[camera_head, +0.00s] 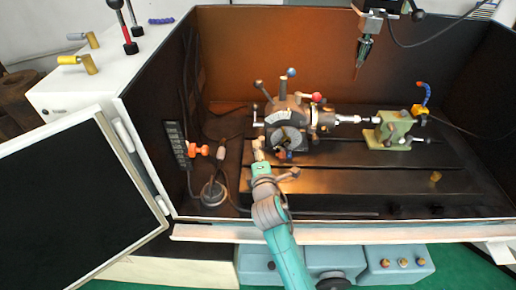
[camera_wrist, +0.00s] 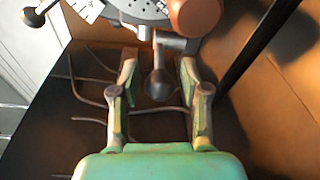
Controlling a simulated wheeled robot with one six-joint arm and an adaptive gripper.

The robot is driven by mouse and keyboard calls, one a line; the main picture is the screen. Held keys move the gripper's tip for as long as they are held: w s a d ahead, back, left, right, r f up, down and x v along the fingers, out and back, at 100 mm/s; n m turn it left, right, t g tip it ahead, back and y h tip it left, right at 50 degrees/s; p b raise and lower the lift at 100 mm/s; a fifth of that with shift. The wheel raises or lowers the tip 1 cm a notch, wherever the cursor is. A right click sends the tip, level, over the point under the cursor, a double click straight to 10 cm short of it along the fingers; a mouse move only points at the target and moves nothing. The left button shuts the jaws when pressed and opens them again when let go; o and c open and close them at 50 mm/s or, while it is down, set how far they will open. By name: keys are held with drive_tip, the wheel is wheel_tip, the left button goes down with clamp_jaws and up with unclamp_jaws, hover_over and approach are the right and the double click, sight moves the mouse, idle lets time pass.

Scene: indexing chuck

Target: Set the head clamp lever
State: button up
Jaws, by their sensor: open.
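The indexing chuck (camera_head: 287,118) stands on the machine table, with several ball-ended levers. My gripper (camera_head: 258,146) is at the lower left of the chuck. In the wrist view my gripper (camera_wrist: 158,70) is open, and a lever with a dark ball (camera_wrist: 157,86) hangs between its two fingers. Gaps show on both sides of the ball. I cannot tell from the pictures which lever is the head clamp lever. The wrist view also shows part of the chuck's dial (camera_wrist: 145,10).
A green tailstock (camera_head: 390,130) stands right of the chuck. A tool head (camera_head: 368,40) hangs above. A magnetic base (camera_head: 214,190) with an orange clamp (camera_head: 198,150) stands at the left. An open door (camera_head: 75,200) is at front left. The table's right front is mostly clear.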

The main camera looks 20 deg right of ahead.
drive_tip(key=shift+w+d, duration=0.15)
drive_tip(key=shift+w, duration=0.75)
drive_tip(key=shift+f, duration=0.1)
clamp_jaws()
drive_tip(key=shift+m+h, duration=0.3)
drive_tip(key=shift+h, duration=0.1)
drive_tip(key=shift+w+a+m+g+h, duration=0.3)
drive_tip(key=shift+m+h, duration=0.3)
drive_tip(key=shift+h, duration=0.25)
drive_tip(key=shift+w+a+m+g+h, duration=0.1)
drive_tip(key=shift+a+m+g+h, duration=0.05)
drive_tip(key=shift+m+g+h, duration=0.55)
drive_tip(key=shift+w+a+m+g+h, duration=0.2)
drive_tip(key=shift+m+h, duration=0.3)
drive_tip(key=shift+h, duration=0.45)
drive_tip(key=shift+w+a+m+g+h, duration=0.15)
drive_tip(key=shift+w+m+g+h, duration=0.1)
drive_tip(key=shift+m+g+h, duration=0.6)
drive_tip(key=shift+w+a+m+g+h, duration=0.1)
drive_tip(key=shift+w+m+g+h, duration=0.1)
drive_tip(key=shift+m+g+h, duration=0.65)
drive_tip(key=shift+h, duration=0.3)
